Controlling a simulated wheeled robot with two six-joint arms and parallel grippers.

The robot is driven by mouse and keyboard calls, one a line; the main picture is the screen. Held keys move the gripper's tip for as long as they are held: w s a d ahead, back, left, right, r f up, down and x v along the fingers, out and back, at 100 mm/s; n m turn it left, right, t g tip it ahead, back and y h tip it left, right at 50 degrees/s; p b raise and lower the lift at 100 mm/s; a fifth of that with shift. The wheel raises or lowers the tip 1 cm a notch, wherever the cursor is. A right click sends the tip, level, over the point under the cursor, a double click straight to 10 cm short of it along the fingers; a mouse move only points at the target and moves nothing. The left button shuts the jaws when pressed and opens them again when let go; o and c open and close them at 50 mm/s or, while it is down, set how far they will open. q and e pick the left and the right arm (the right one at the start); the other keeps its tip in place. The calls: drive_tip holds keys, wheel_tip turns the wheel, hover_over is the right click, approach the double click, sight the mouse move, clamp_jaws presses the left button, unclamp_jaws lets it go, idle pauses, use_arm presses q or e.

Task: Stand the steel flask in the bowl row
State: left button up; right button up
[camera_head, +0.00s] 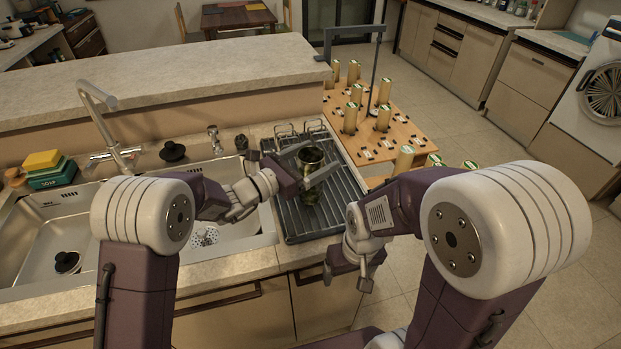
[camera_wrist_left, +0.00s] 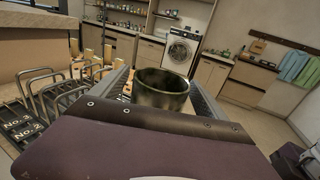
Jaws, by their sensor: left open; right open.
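The steel flask (camera_head: 311,156) is a dark, greenish metal cylinder standing on the grey ribbed drying rack (camera_head: 340,213), right of the sink. My left gripper (camera_head: 322,155) is open, with its fingers on either side of the flask's upper part. In the left wrist view the flask's round rim (camera_wrist_left: 162,78) shows between the two fingers; its lower part is hidden. Wire loops (camera_head: 285,132) stand at the rack's back, and plates marked No. 2 and No. 3 (camera_wrist_left: 25,133) lie beside them. I cannot tell which is the bowl row. My right gripper (camera_head: 350,276) is open and empty, low before the counter.
A steel sink (camera_head: 75,230) with a tap (camera_head: 105,110) lies left of the rack. A wooden board (camera_head: 385,125) with several upright tan cylinders is behind and right. A raised ledge (camera_head: 170,75) runs along the back. The rack's front has bare room.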

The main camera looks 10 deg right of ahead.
use_arm(q)
drive_tip(key=shift+x, duration=0.9)
drive_tip(key=shift+a, duration=0.1)
drive_tip(key=c, duration=0.5)
clamp_jaws()
